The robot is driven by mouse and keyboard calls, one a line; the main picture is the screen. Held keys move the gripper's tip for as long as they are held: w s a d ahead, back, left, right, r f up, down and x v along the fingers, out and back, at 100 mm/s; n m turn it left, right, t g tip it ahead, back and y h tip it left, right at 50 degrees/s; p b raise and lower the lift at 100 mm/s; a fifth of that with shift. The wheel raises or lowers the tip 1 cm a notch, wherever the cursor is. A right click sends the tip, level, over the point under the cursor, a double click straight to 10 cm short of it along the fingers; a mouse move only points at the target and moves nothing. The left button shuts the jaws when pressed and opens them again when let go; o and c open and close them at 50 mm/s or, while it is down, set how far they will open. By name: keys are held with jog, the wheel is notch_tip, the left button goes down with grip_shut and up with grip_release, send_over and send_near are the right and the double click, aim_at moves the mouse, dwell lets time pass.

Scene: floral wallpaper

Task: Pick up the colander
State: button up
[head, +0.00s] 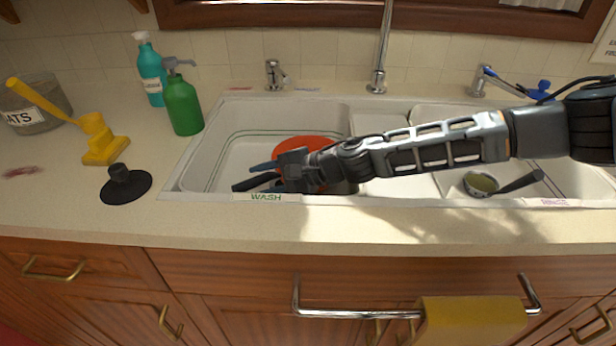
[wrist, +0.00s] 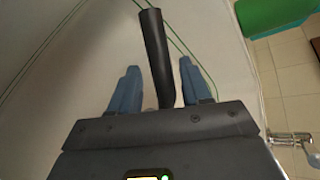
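In the head view, a round orange-red item (head: 300,146), likely the colander, sits in the left sink basin, partly hidden behind my arm. My gripper (head: 262,178) is over the front left of that basin, near the WASH label. In the wrist view, a black handle (wrist: 154,50) reaches between the two blue fingers of my gripper (wrist: 158,68). Gaps show on both sides of the handle, so the gripper is open around it. The arm hides where the handle joins, so I cannot tell whether it belongs to the orange-red item.
The white sink rim (head: 188,165) surrounds the basins. A tall faucet (head: 380,55) rises behind. A small bowl (head: 481,184) and a dark handle lie in the right basin.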

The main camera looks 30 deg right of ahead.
grip_shut()
dwell(0.3)
dwell(0.3)
notch_tip(320, 180, up, 20)
jog(key=p, duration=1)
dwell(0.6)
dwell(0.4)
